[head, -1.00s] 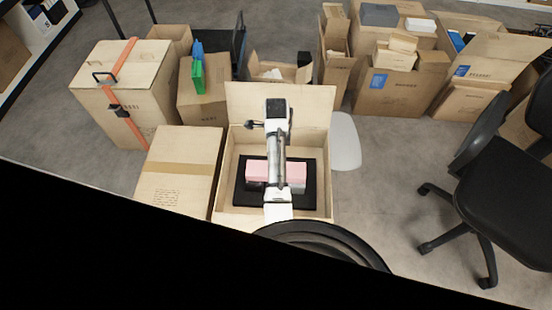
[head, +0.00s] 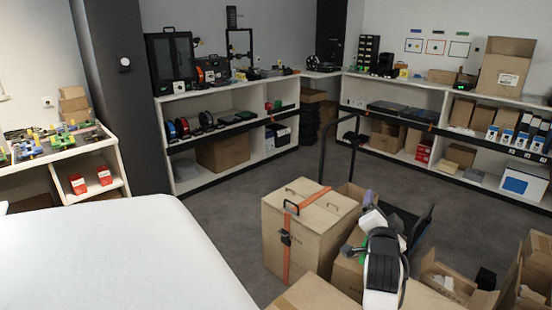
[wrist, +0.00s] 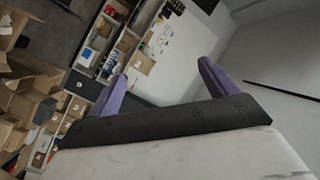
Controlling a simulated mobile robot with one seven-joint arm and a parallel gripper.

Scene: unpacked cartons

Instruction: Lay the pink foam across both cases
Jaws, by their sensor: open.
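My gripper (wrist: 162,76) shows in the wrist view with its two purple fingers spread apart and nothing between them. It faces out across the room, which appears steeply tilted in that view. The pink foam and the two cases cannot be made out in either current view.
A tall carton (head: 306,232) with an orange strap stands beside my arm. Open cartons (head: 447,281) crowd the lower right. A white surface (head: 110,255) fills the lower left. Shelving (head: 225,145) lines the back, with clear grey floor (head: 225,217) before it.

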